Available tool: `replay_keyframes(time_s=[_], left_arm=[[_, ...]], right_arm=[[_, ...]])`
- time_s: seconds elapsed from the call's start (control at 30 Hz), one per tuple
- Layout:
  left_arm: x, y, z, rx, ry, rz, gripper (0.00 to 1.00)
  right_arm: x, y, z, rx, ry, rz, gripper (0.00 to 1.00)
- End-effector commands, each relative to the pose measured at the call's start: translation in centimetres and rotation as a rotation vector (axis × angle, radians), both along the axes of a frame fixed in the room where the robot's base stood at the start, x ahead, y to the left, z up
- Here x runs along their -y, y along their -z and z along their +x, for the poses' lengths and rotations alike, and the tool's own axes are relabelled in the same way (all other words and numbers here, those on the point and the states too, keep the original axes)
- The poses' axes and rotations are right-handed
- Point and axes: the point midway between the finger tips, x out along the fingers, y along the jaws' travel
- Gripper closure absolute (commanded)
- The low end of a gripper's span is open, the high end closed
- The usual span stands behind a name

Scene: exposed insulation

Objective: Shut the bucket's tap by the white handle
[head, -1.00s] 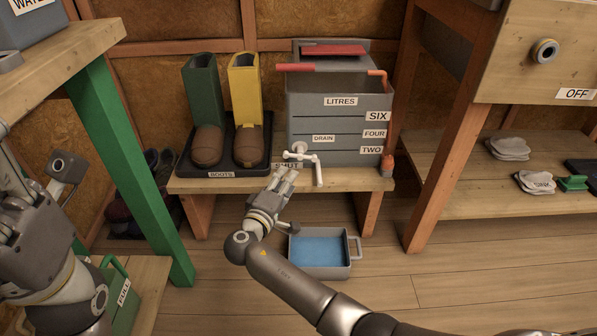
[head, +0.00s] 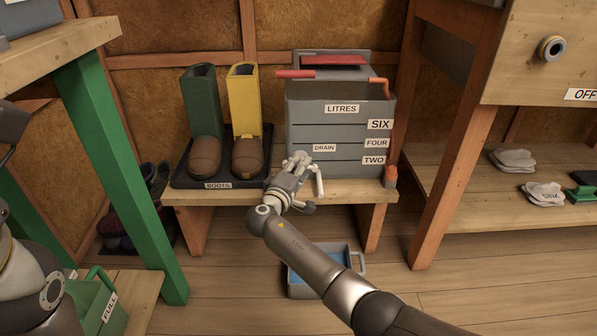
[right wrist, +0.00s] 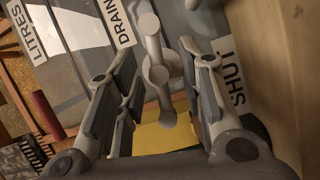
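The grey bucket (head: 338,110) stands on a low wooden bench, with LITRES, SIX, FOUR, TWO and DRAIN labels on its front. Its tap is low at the front left. In the head view the end of the white handle (head: 319,182) shows just right of my right gripper (head: 300,163), whose fingers cover the rest. Only links of my left arm show at the left edge.
A grey tray of blue liquid (head: 330,262) sits on the floor below the bench (head: 230,197), partly behind my right arm. Green and yellow boots (head: 245,110) stand left of the bucket. A SHUT label (right wrist: 238,75) is beside the tap.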

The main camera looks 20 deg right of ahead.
Motion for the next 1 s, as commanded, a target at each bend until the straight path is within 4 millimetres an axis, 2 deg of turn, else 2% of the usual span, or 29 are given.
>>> replay_keyframes(time_s=[0.17, 0.43, 0.77, 1.0], left_arm=[[0.01, -0.03, 0.0, 0.0, 0.0, 0.0, 0.6], [0.01, -0.03, -0.02, 0.001, 0.0, 0.0, 0.6], [0.0, -0.18, -0.04, 0.002, 0.001, 0.0, 0.6], [-0.06, -0.21, 0.4, -0.015, 0.003, -0.003, 0.6]], right_arm=[[0.01, -0.02, -0.01, 0.0, 0.0, 0.0, 0.64], [0.0, 0.0, -0.03, 0.0, 0.0, 0.0, 0.99], [-0.01, -0.05, -0.05, 0.008, 0.001, 0.032, 1.0], [0.0, -0.12, -0.1, 0.043, 0.001, 0.159, 1.0]])
